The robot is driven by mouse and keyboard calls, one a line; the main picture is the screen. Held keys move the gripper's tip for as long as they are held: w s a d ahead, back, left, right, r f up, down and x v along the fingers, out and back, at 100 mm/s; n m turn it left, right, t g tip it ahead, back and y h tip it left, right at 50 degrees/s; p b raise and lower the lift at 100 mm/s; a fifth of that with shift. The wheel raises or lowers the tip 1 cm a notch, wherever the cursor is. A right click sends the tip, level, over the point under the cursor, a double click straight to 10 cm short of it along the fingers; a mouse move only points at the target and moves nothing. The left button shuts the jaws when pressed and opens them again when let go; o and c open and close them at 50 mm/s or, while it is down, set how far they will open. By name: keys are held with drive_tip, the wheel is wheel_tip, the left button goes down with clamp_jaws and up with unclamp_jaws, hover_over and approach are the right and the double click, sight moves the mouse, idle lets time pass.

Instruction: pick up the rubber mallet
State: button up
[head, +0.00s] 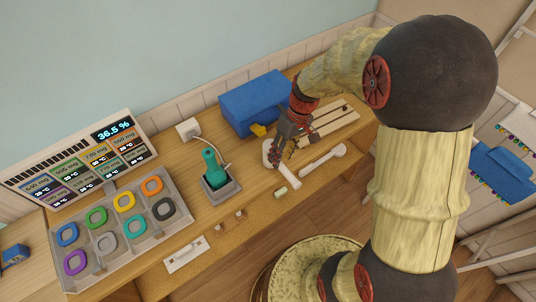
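My gripper (280,156) points down over the workbench, low above a pale, mallet-shaped thing (289,181) that I take for the rubber mallet. Its near end shows as a pale cylinder, and its far part is partly covered by my gripper. I cannot tell whether the fingers touch it or are apart from it. The fingers are dark and small in the view, so their opening is unclear.
A blue toolbox (253,102) stands behind. A teal-handled device (212,168) and a tray (182,203) of coloured rings are left.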

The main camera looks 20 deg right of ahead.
sight(281, 166)
drive_tip(key=b+x, duration=0.1)
drive_tip(key=x, duration=0.4)
drive_tip(key=shift+w+d+f+b, duration=0.1)
drive_tip(key=shift+w+f+b, duration=0.05)
drive_tip(key=shift+w+b, duration=0.15)
clamp_jaws()
idle(0.4)
